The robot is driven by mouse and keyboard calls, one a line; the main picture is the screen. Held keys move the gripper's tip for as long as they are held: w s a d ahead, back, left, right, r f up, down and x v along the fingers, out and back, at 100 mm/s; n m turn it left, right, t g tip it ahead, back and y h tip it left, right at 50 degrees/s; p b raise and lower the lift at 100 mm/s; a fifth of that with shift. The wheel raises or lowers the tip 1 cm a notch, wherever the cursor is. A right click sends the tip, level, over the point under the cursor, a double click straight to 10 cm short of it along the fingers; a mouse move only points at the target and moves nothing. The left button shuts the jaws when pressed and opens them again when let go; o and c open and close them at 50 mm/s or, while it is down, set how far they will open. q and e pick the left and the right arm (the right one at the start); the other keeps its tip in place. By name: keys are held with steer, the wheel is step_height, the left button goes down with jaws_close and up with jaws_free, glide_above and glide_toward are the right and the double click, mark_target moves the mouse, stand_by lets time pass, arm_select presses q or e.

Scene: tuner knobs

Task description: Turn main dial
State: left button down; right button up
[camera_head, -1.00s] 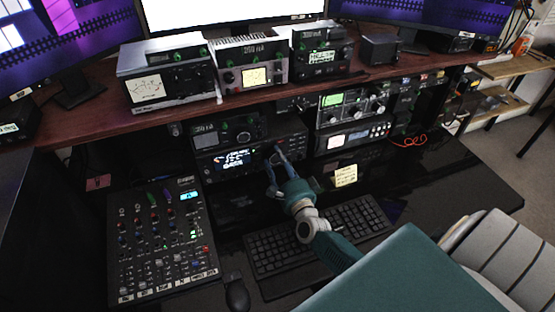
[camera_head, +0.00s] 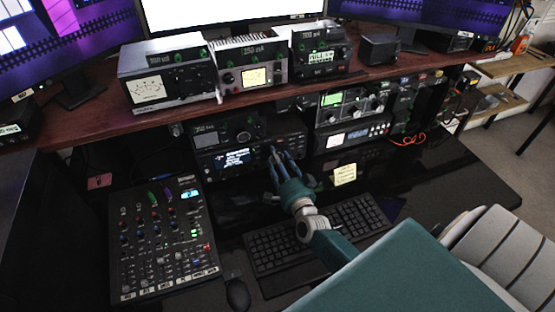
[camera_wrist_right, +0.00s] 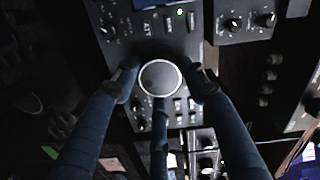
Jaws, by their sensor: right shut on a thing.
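The main dial (camera_wrist_right: 160,78) is a round dark knob with a pale rim, in the middle of the right wrist view. It sits on the front panel of the dark radio (camera_head: 236,158) under the shelf. My right gripper (camera_wrist_right: 162,90) is shut on the dial, its blue fingers around the rim from the left, the right and below. In the head view my right gripper (camera_head: 275,155) reaches the right part of the radio's front and its fingers hide the dial. My left gripper is not in view.
A mixer (camera_head: 160,240) stands at the left and a keyboard (camera_head: 280,252) lies below my right arm. A yellow note (camera_head: 345,175) stands right of the gripper. More radio units (camera_head: 350,105) stand to the right, and several meters sit on the wooden shelf (camera_head: 100,122).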

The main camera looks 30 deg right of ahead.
steer(key=shift+d+r, duration=0.25)
steer(key=shift+r, duration=0.05)
steer(key=o, duration=1.1)
steer(key=shift+f, duration=0.15)
steer(key=shift+s, duration=0.1)
steer(key=shift+s+a+f, duration=0.15)
steer(key=shift+s, duration=0.05)
steer(key=v, duration=1.1)
steer(key=shift+s, duration=0.2)
